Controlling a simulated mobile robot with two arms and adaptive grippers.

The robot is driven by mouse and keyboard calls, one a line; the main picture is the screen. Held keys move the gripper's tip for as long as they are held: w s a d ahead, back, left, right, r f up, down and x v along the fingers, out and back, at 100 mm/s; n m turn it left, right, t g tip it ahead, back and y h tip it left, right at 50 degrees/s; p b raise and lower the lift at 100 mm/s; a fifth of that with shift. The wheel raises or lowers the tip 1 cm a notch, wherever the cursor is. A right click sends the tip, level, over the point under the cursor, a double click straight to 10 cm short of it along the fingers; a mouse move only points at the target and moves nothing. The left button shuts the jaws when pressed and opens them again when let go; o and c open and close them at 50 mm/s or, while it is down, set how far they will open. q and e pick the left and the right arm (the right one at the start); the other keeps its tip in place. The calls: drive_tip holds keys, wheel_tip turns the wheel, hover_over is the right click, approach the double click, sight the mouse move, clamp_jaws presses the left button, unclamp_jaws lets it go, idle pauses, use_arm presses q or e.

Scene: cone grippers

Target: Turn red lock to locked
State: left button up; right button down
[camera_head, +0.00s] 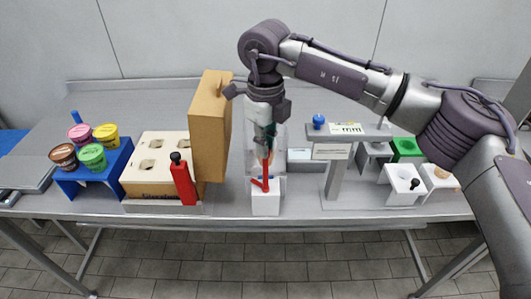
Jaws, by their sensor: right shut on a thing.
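The red lock (260,185) sits on a white block (266,204) at the front middle of the table. Its red handle stands up from the block, with a red piece pointing to the left. My right gripper (267,150) reaches down from above and is shut on the upper part of the red lock. The gripper and a clear panel around it partly hide the lock, so its exact turn angle is hard to tell. My left gripper is not in view.
A tall cardboard box (209,130) stands close left of the gripper. A red bottle (183,180), a holed carton (155,150) and a blue cup stand (90,175) are farther left. A grey stand (335,180) and white holders (401,184) are to the right.

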drive_tip(key=m+b, duration=0.3)
drive_tip(key=m, duration=0.2)
drive_tip(key=shift+f+m+b, duration=0.15)
drive_tip(key=shift+m+b, duration=0.15)
drive_tip(key=shift+b, duration=0.1)
drive_tip(key=m+b, duration=0.2)
drive_tip(key=m, duration=0.2)
drive_tip(key=shift+m, duration=0.4)
drive_tip(key=c, duration=1.2)
unclamp_jaws()
drive_tip(key=shift+c, duration=0.2)
drive_tip(key=shift+r, duration=0.25)
wheel_tip(320, 180, up, 12)
drive_tip(key=shift+f, duration=0.15)
